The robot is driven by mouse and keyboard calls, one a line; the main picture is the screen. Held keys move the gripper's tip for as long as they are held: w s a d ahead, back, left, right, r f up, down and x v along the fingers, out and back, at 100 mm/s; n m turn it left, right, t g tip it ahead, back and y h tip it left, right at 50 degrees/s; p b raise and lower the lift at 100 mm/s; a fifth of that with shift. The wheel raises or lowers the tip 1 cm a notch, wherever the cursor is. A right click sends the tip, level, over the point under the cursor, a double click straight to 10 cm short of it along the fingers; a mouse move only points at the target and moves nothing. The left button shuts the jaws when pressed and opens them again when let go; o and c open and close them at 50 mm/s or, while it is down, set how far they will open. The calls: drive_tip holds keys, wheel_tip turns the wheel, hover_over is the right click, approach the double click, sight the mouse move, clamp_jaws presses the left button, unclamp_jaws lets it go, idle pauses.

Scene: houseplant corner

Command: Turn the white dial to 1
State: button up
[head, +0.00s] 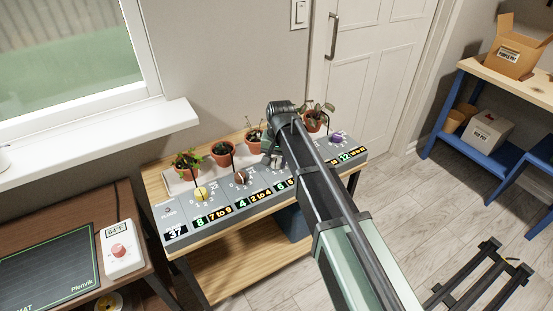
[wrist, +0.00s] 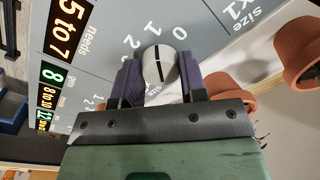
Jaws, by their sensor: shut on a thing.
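The white dial (wrist: 158,64) is in the upper middle of the wrist view, on the grey panel (wrist: 100,22). A black line crosses its face, and the line's upper end points roughly at the printed 1. A 0 is printed to the right of the 1 and a 2 to its left. My gripper (wrist: 159,72) is shut on the dial, with one dark finger on each side of it. In the head view my arm hides the white dial, and the gripper is mostly hidden too.
The panel also holds a yellow dial (head: 201,194), a brown dial (head: 241,177) and a purple dial (head: 337,138). Potted plants, one in a terracotta pot (head: 222,159), stand close behind it. A separate white box with a red dial (head: 119,251) is at the left.

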sight(279, 161)
drive_tip(key=o, duration=0.9)
drive_tip(key=r+p, duration=1.1)
drive_tip(key=shift+d, duration=0.35)
drive_tip(key=shift+f, duration=0.15)
drive_tip(key=shift+n+h, duration=0.4)
drive_tip(key=shift+n, duration=0.1)
drive_tip(key=s+d, duration=2)
drive_tip(key=shift+r, duration=0.3)
